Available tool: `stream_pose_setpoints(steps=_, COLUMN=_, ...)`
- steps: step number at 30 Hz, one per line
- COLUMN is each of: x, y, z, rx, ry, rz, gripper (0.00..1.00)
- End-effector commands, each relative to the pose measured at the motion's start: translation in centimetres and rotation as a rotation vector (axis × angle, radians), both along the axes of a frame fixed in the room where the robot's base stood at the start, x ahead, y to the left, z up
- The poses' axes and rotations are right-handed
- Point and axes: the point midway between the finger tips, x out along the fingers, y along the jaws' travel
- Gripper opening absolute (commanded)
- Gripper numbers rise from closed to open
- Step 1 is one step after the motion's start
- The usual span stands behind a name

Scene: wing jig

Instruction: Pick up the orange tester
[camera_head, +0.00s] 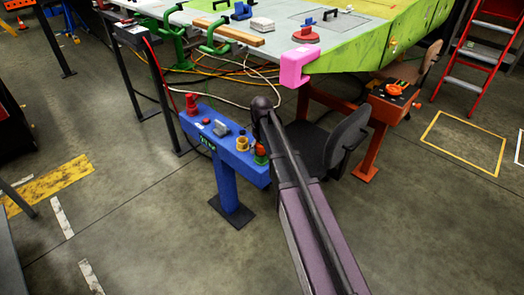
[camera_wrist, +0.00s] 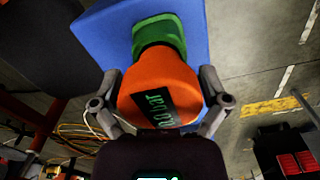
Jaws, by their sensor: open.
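The orange tester (camera_wrist: 158,85) fills the middle of the wrist view, with a black label bearing green characters and a green part (camera_wrist: 160,35) at its far end. My gripper (camera_wrist: 160,76) is open, one finger on each side of it. Whether the fingers touch it, I cannot tell. In the head view a small orange tester (camera_head: 261,149) with a green base stands at the right end of the blue stand (camera_head: 226,148), partly hidden by my arm. My gripper's fingers cannot be made out in that view.
A dark chair (camera_head: 340,142) and an orange stand (camera_head: 377,125) are to the right. The wing jig with a pink clamp (camera_head: 297,66) lies behind. Open floor is in front.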

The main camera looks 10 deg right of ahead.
Motion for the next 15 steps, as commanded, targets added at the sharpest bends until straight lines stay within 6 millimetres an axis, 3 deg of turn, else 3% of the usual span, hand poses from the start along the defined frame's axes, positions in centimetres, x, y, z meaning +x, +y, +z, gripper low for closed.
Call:
stream_pose_setpoints(steps=1, x=0.0, y=-0.01, z=0.0, rx=0.0, ry=0.0, rz=0.0, gripper=0.95)
stream_pose_setpoints(steps=7, x=0.0, y=-0.01, z=0.0, rx=0.0, ry=0.0, rz=0.0, gripper=0.36)
stream_pose_setpoints(steps=15, x=0.01, y=-0.03, z=0.01, rx=0.0, ry=0.0, rz=0.0, gripper=0.33)
